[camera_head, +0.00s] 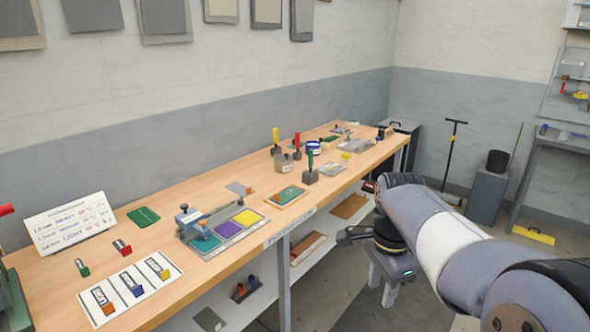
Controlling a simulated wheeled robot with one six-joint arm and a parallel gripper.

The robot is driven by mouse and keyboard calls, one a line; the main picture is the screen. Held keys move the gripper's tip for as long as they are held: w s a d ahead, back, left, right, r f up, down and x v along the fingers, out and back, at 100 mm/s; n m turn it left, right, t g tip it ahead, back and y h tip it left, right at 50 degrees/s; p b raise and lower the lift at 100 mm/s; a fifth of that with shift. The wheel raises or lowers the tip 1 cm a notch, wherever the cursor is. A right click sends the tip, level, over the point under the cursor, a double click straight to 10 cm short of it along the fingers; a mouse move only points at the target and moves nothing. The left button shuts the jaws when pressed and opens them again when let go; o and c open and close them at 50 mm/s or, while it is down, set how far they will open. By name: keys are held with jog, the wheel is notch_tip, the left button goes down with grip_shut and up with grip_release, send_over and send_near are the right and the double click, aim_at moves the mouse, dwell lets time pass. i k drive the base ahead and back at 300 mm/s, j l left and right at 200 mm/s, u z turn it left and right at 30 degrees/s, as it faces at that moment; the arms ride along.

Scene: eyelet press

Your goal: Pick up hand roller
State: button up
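I cannot single out the hand roller with certainty at this size. Upright tools with dark bases stand mid-bench: one with a yellow handle (276,136), one with a red handle (297,141) and one with a green handle (310,163). Small dark items (382,132) lie at the bench's far end, too small to make out. My gripper (382,288) points down in front of the bench, to the right of its front edge and clear of everything on it. Its two fingers look apart, with nothing visible between them.
A shelf (262,282) runs below. A grey bin stand (486,194) stands at the right.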

aim_at(310, 172)
jog(key=i+l+u, duration=0.15)
jog(key=i+u, duration=0.3)
jog(key=i+l+u, duration=0.3)
jog(key=u, duration=0.15)
jog(key=i+l+u, duration=0.1)
jog(key=i+l, duration=1.1)
jog(key=l, duration=0.15)
jog(key=i+l+u, duration=0.15)
jog(key=i+l, duration=0.45)
jog(key=l, duration=0.15)
